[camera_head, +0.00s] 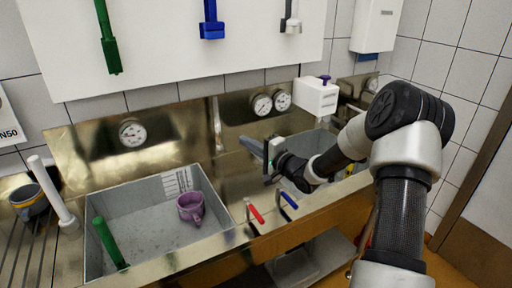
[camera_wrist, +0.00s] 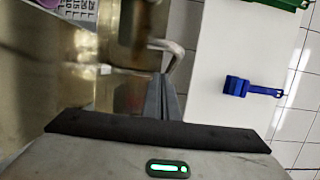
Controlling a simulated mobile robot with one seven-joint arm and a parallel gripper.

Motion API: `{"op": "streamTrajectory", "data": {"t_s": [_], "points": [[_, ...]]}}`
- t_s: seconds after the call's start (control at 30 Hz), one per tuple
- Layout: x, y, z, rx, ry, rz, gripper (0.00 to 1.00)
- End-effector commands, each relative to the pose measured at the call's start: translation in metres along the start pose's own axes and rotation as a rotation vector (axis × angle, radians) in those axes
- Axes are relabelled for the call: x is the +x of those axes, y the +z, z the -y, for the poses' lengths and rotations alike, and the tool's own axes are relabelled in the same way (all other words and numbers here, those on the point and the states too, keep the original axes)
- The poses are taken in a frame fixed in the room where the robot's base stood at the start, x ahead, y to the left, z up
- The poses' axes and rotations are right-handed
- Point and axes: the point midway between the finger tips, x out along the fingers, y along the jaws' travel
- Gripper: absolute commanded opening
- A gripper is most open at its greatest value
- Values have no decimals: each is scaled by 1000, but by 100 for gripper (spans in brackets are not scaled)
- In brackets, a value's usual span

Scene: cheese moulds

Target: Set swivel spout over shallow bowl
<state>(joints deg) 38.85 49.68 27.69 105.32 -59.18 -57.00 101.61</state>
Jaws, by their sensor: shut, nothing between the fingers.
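The swivel spout, a pale bent pipe (camera_wrist: 174,60), shows in the wrist view just beyond my fingertips. In the head view its upright part (camera_head: 216,125) stands against the steel backsplash between the two basins. My gripper (camera_head: 243,141) is shut and empty, its fingers pointing left toward the spout. In the wrist view the closed fingers (camera_wrist: 161,80) lie beside the pipe; I cannot tell whether they touch it. A grey basin (camera_head: 152,187) with volume marks stands at left, and a second basin (camera_head: 314,142) is partly hidden behind my arm. I cannot tell which is the shallow bowl.
A purple mug (camera_head: 190,207) and a green-handled tool (camera_head: 108,243) are in the left basin. Red (camera_head: 256,214) and blue (camera_head: 289,200) levers stick out at the front edge. A white upright rod (camera_head: 50,192) and dark mug (camera_head: 30,201) stand at far left.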

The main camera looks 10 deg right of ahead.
Motion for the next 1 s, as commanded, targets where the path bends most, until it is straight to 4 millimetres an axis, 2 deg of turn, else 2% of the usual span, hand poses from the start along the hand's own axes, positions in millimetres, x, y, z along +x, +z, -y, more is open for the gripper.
{"op": "streamTrajectory", "data": {"t_s": [0.1,0.3,0.5,0.87,1.0], "points": [[26,1,1,0,-1,2,0],[47,21,1,2,-1,2,0],[54,28,1,0,-1,0,0],[54,29,0,0,-1,-1,0],[58,36,0,1,-1,1,0]]}}
